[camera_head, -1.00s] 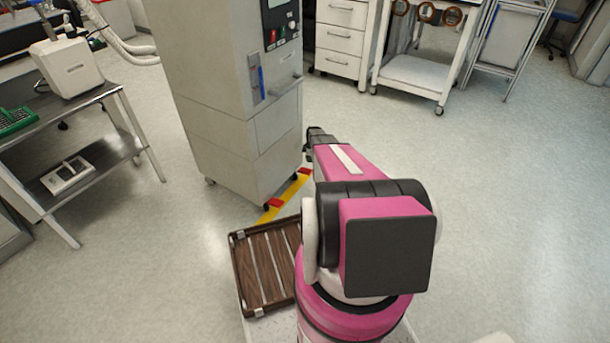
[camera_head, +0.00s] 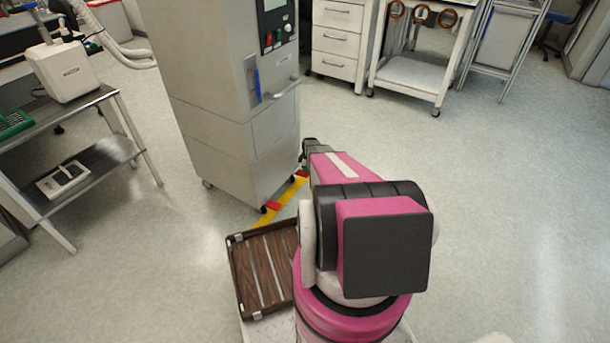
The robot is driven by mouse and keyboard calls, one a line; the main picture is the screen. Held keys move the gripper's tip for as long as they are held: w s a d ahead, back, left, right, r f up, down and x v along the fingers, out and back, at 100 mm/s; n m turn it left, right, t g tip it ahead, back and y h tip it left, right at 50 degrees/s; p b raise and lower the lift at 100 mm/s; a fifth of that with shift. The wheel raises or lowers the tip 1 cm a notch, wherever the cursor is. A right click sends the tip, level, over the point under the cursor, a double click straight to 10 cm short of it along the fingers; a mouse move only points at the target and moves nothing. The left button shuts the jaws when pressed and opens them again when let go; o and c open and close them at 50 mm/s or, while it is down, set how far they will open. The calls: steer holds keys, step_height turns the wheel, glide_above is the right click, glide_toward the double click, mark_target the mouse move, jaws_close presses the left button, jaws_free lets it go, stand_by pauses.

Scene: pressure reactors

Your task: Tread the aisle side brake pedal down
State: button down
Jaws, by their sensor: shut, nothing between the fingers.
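The tall grey reactor cabinet (camera_head: 225,130) stands on small casters ahead of my arm. Two small red pieces, which look like the brake pedals, show low at its right-hand base: a nearer one (camera_head: 271,206) by the front caster and a farther one (camera_head: 301,173). I cannot tell whether either is up or down, nor for certain which is the aisle side one. My gripper (camera_head: 304,156) is small and dark beyond my pink arm, shut and empty, beside the cabinet's right edge. It appears just above the farther red piece; contact cannot be made out, and my arm partly hides the area.
Yellow floor tape (camera_head: 286,193) runs along the cabinet base. A metal shelf table (camera_head: 105,155) stands at left. White drawers (camera_head: 338,45) and a white cart (camera_head: 410,75) stand behind. The floor to the right is clear. A brown slatted tray (camera_head: 240,280) lies beside my arm's base.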

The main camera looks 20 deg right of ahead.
mark_target(306, 174)
steer(key=shift+f, duration=0.7)
steer(key=shift+f, duration=1.55)
steer(key=shift+s+d+r, duration=0.25)
steer(key=shift+s+d, duration=0.1)
steer(key=shift+d, duration=0.3)
steer(key=shift+s+d+r, duration=0.25)
steer(key=shift+s+d, duration=0.05)
steer(key=shift+d, duration=0.3)
steer(key=shift+r, duration=0.1)
